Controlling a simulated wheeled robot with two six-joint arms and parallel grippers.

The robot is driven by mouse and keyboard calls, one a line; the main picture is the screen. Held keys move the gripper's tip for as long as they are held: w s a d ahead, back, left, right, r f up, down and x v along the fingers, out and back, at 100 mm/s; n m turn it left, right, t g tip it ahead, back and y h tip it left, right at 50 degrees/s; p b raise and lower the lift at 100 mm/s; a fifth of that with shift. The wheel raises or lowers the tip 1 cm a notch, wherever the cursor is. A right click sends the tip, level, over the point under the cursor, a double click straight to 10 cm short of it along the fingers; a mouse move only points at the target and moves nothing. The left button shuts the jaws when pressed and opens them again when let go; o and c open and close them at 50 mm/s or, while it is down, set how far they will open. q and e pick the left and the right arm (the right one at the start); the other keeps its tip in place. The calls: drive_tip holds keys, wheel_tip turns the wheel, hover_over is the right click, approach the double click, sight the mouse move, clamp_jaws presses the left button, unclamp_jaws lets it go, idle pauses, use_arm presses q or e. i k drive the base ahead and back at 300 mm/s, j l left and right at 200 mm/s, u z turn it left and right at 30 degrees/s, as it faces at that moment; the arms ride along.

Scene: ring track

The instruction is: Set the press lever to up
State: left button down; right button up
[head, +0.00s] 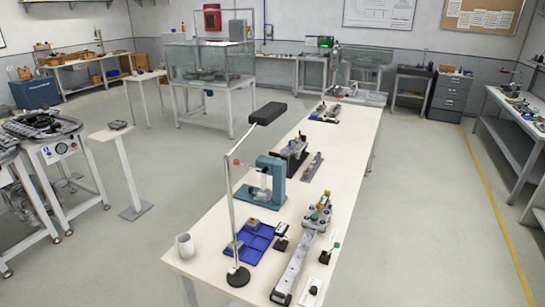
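A teal press (277,181) with a C-shaped frame stands near the middle of the long pale workbench (345,165). A thin lever appears to come out of its left side and ends in a red knob (237,162). The knob is at about the height of the press's top, close to the lamp pole in the picture. The lever looks near level or slightly raised; it is too small to tell its exact setting. Neither of my grippers is in view.
A desk lamp (267,113) on a thin pole stands in front of the press. Open floor (430,220) lies right of the bench; a small pedestal (131,212) stands left.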

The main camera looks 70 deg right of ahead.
sight(236, 162)
drive_tip(key=i+z, duration=0.25)
drive_tip(key=z, duration=0.2)
drive_tip(key=i+z, duration=0.25)
drive_tip(key=z, duration=0.2)
drive_tip(key=i+j+z, duration=0.2)
drive_tip(key=z, duration=0.25)
drive_tip(key=i+j+z, duration=0.25)
drive_tip(key=z, duration=0.2)
drive_tip(key=i+j+z, duration=0.1)
drive_tip(key=z, duration=0.3)
drive_tip(key=i+j+z, duration=0.15)
drive_tip(key=z, duration=0.3)
drive_tip(key=i+j, duration=0.05)
drive_tip(key=i, duration=0.05)
